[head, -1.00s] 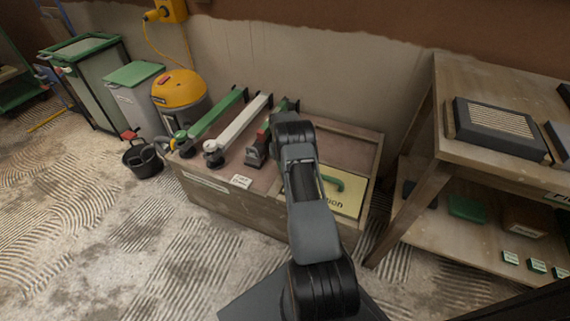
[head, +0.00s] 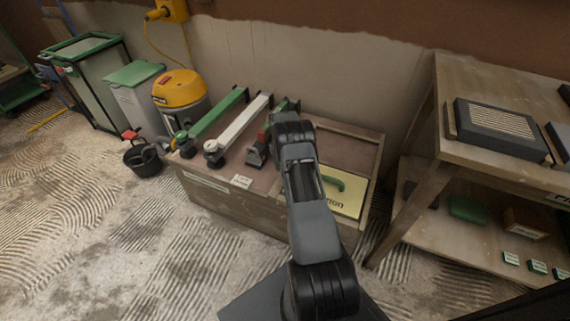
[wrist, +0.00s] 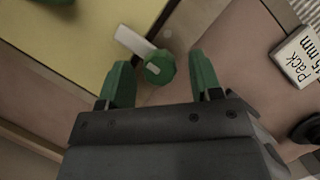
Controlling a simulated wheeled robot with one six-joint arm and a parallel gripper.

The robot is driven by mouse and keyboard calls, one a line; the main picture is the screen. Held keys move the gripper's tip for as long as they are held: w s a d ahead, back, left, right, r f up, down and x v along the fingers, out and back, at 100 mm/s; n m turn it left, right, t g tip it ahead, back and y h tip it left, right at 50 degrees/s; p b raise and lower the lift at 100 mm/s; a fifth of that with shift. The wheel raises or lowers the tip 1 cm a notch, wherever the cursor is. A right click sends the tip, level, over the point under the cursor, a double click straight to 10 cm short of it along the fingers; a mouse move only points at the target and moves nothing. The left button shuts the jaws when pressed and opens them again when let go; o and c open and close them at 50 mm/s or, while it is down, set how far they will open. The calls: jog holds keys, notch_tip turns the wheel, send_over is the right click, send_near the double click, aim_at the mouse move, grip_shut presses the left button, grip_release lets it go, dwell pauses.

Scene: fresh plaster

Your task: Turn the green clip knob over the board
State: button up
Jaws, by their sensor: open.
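The green clip knob (wrist: 159,67) shows in the wrist view, beside the edge of the yellow board (wrist: 60,45). A pale flat tab (wrist: 133,40) runs from the knob up and left, and its outer end overlaps the board in the picture. My gripper (wrist: 160,60) is open, its two green fingers on either side of the knob with gaps visible. I cannot tell how far its tips are above it. In the head view the board (head: 350,203) with its green handle (head: 335,182) lies in the low bench; my arm hides the knob and gripper.
A label reading "Pack 15 mm" (wrist: 300,57) lies on the bench top right of the gripper. On the bench (head: 215,203), a green bar (head: 215,115) and a white bar (head: 240,132) lie left of my arm. A wooden shelf (head: 430,185) stands to the right.

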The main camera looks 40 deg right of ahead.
jog(key=p+v, duration=0.3)
jog(key=v, duration=1)
jog(key=shift+w+r, duration=0.2)
jog(key=shift+r, duration=0.15)
jog(key=shift+p, duration=0.3)
